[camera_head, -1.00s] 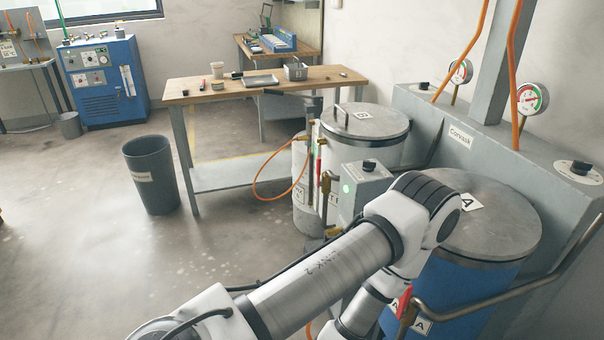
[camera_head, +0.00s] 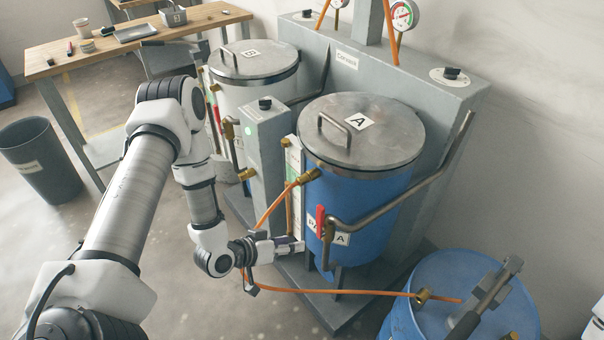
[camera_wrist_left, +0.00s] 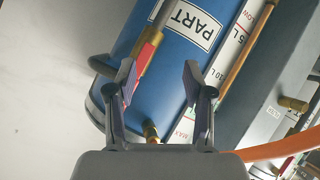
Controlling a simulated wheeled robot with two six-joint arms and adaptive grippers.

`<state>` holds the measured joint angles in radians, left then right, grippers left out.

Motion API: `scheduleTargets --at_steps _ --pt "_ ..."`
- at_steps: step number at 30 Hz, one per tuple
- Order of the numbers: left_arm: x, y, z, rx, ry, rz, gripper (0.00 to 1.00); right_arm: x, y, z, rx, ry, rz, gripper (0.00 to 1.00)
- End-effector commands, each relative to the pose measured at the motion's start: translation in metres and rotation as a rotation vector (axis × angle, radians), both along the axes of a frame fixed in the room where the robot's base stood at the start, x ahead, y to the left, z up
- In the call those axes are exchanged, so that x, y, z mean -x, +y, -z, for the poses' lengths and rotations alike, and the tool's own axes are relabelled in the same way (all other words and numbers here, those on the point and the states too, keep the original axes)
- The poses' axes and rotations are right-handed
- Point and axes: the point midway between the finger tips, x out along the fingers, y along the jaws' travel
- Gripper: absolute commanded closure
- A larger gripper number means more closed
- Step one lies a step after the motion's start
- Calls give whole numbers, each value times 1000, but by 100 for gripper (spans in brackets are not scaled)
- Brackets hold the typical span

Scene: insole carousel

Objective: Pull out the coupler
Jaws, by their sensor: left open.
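A brass coupler (camera_head: 309,175) on an orange hose sits at the side of blue vessel A (camera_head: 365,188). A second brass fitting (camera_head: 421,297) on the hose is at the blue drum (camera_head: 425,268) at lower right. My left gripper (camera_head: 280,256) is open, low in front of vessel A, below the coupler there. In the left wrist view its two fingers (camera_wrist_left: 160,88) are apart with the blue vessel wall behind them. A brass piece (camera_wrist_left: 151,132) shows low near the left finger, partly hidden by the gripper body. My right gripper is not in view.
A bent pipe with a red lever (camera_head: 321,221) runs along vessel A. A grey post (camera_head: 264,150) stands left of it, with vessel B (camera_head: 254,62) behind. The orange hose (camera_head: 340,291) crosses near my gripper. A bin (camera_head: 40,160) and bare floor lie left.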

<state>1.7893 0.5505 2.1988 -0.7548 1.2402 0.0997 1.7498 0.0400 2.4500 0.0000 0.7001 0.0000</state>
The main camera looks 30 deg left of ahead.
Motion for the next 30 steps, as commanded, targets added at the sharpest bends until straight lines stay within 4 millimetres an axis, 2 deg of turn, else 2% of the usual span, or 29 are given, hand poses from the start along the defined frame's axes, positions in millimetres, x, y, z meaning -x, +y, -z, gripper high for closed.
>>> scheduleTargets --at_steps 1,3,6,9,22,30 --pt "-14 18 -28 44 -114 -22 48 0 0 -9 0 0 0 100" --pt "-25 37 -59 102 -266 -33 48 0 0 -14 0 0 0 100" --pt "-29 59 -90 159 -416 -39 48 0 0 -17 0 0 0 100" --pt "-27 69 -105 187 -490 -37 48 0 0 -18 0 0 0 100" --pt "-30 68 -106 194 -503 -31 48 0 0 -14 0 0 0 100" --pt "-60 55 -103 193 -505 -28 48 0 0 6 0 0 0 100"
